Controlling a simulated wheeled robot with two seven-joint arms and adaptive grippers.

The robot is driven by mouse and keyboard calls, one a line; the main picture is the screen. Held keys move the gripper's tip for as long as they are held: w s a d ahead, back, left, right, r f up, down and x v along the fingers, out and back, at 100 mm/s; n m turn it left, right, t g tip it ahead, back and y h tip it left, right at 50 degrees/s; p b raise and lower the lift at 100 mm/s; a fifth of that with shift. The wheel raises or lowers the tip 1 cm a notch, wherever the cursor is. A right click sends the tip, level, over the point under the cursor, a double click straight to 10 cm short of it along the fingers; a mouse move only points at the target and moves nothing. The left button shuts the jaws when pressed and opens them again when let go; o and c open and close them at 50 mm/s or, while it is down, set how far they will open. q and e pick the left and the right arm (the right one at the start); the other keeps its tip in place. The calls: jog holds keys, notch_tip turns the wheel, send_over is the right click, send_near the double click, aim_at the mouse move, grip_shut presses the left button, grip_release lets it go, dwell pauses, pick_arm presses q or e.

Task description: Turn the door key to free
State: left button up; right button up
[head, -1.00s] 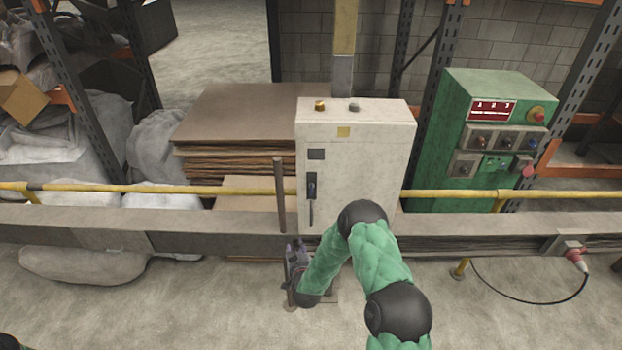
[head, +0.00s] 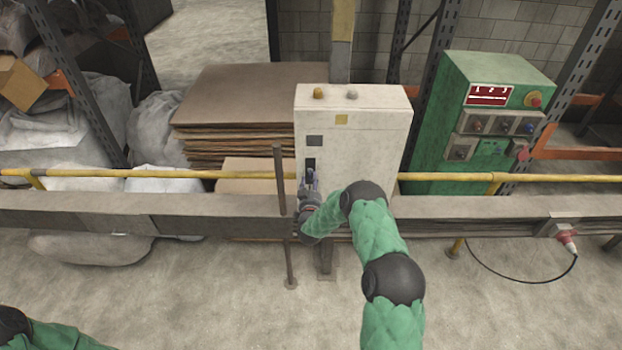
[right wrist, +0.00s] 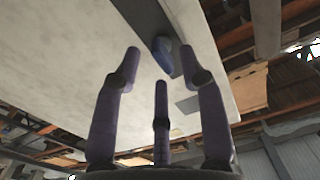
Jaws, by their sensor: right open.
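The light grey cabinet (head: 360,150) stands behind the rail, its front facing me. A dark lock plate (head: 310,164) is on the left side of its door. In the right wrist view a blue piece (right wrist: 163,56), apparently the key, sticks out from the dark plate (right wrist: 150,22). My right gripper (head: 310,180) is at the lower part of the plate and hides most of it in the head view. In the right wrist view its purple fingers (right wrist: 160,68) are spread open, with the blue piece ahead between the upper fingertips. Contact cannot be told. My left gripper is out of view.
A yellow rail (head: 230,174) and a grey beam (head: 200,212) run across in front of the cabinet. A thin upright post (head: 280,180) stands just left of my right gripper. A green control box (head: 485,120) is to the right, stacked brown sheets (head: 245,105) to the left.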

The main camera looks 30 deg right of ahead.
jog(key=shift+x, duration=1.05)
grip_shut()
